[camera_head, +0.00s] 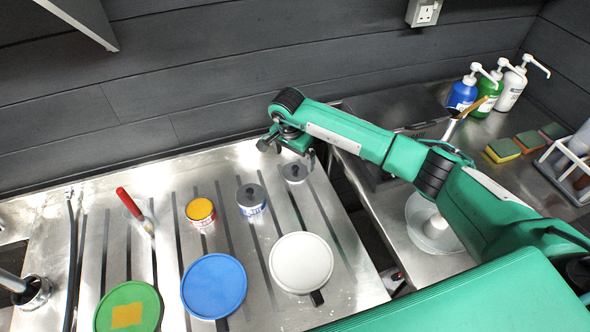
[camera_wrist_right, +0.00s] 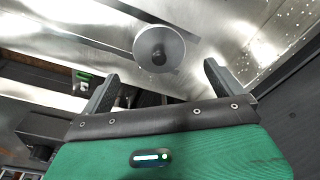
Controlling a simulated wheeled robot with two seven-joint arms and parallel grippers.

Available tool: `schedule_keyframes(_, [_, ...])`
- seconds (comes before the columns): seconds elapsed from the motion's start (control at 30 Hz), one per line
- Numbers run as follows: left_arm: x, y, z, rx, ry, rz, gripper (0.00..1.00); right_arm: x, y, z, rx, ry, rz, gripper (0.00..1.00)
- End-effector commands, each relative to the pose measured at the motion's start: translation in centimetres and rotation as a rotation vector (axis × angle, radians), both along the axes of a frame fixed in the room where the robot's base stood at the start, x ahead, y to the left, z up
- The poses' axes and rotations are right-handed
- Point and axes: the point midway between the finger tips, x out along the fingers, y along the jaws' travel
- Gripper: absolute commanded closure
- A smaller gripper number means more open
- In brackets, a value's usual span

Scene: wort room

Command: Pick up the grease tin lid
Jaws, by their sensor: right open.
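In the right wrist view the lid (camera_wrist_right: 172,42) shows whole, ahead of and between the fingertips of the right gripper (camera_wrist_right: 158,80). The right gripper is open and empty, apart from the lid. A small open tin with orange-yellow contents (camera_head: 200,209) stands to the left. My left gripper is not in view.
White (camera_head: 301,262), blue (camera_head: 214,286) and green (camera_head: 128,308) round discs lie along the front. A red-handled brush (camera_head: 131,205) is at left. Pump bottles (camera_head: 487,92) and sponges (camera_head: 503,149) stand on the right counter. A dark wall (camera_head: 180,80) rises behind the worktop.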

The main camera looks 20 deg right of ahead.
Motion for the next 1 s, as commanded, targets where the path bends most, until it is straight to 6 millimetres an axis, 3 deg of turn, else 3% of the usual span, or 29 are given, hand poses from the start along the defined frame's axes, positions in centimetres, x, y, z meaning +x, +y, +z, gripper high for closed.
schedule_keyframes(0.4, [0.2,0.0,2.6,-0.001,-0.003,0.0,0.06,0.1,-0.2,-4.6,0.001,0.003,0.0,0.03])
schedule_keyframes(0.7, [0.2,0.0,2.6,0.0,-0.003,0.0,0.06,0.2,-0.3,-5.2,0.0,0.0,0.0,0.03])
schedule_keyframes(0.93, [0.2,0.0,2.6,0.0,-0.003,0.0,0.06,0.2,-0.3,-5.2,0.0,0.0,0.0,0.48])
schedule_keyframes(1.0, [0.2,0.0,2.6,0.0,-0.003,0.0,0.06,0.2,-0.3,-5.2,0.0,0.0,0.0,0.49])
